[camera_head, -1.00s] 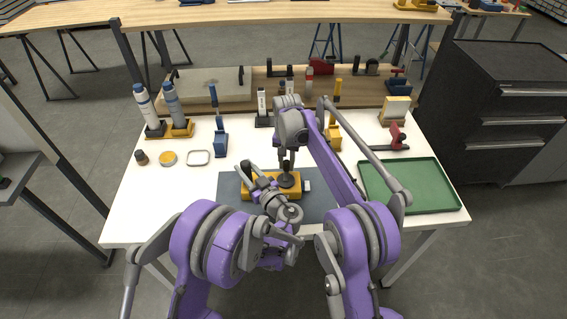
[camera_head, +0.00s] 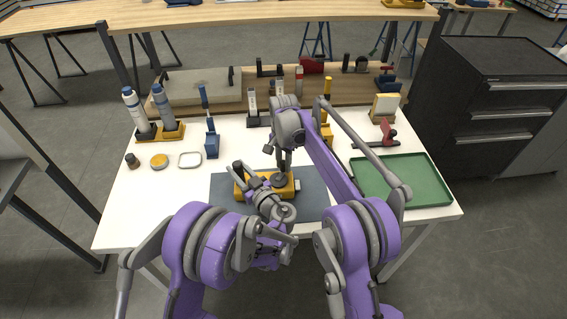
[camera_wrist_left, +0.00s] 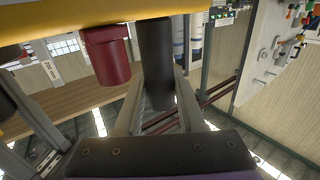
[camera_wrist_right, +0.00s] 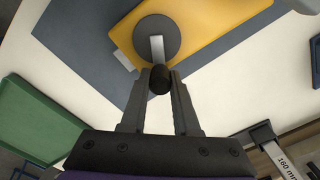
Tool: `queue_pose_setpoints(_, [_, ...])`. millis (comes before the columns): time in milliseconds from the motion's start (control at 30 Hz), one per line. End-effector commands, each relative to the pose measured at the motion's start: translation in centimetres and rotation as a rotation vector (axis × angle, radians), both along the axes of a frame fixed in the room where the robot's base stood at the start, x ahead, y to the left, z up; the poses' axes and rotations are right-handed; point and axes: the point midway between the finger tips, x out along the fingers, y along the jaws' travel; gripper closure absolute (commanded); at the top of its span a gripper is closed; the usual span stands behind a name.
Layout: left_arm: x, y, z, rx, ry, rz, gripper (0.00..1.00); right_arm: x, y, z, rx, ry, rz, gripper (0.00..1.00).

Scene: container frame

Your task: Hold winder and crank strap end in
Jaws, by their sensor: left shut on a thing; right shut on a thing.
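The yellow winder (camera_head: 289,190) lies on the dark grey mat (camera_head: 313,207) near the table's front edge. Its round grey disc and pale crank arm (camera_wrist_right: 157,48) show in the right wrist view. My left gripper (camera_head: 250,183) is shut on a black cylindrical handle (camera_wrist_left: 155,50) at the winder's left. A dark red cylinder (camera_wrist_left: 108,57) hangs beside that handle below the yellow body. My right gripper (camera_head: 284,168) comes from above and is shut on the black crank knob (camera_wrist_right: 160,81). The arms partly hide the winder in the head view, and I cannot make out the strap.
A green tray (camera_head: 437,202) lies at the table's right. A yellow tin (camera_head: 159,161), a small brown jar (camera_head: 132,161) and a clear dish (camera_head: 190,160) stand at the left. Two bottles (camera_head: 163,100) and several tools stand behind.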

Motion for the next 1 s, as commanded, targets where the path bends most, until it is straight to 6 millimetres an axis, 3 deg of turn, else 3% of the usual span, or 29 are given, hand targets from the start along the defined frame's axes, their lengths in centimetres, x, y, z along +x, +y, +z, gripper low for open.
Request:
queue_pose_setpoints(200, [-0.1,0.1,-0.2,-0.005,0.003,0.003,1.00,0.0,0.1,-0.1,0.001,0.000,0.001,1.00])
queue_pose_setpoints(233, [-0.1,0.1,-0.2,-0.005,0.003,0.003,1.00,0.0,0.1,-0.1,0.001,0.000,0.001,0.69])
queue_pose_setpoints(400, [-0.1,0.1,-0.2,-0.005,0.003,0.003,1.00,0.0,0.1,-0.1,0.001,0.000,0.002,0.41])
queue_pose_setpoints(767, [-0.1,0.1,-0.2,-0.005,0.003,0.002,1.00,0.0,0.1,0.4,0.001,-0.001,0.002,0.41])
queue_pose_setpoints(1000, [0.0,0.1,-0.2,-0.005,0.003,0.002,1.00,-0.1,0.0,4.4,0.002,-0.001,0.002,0.41])
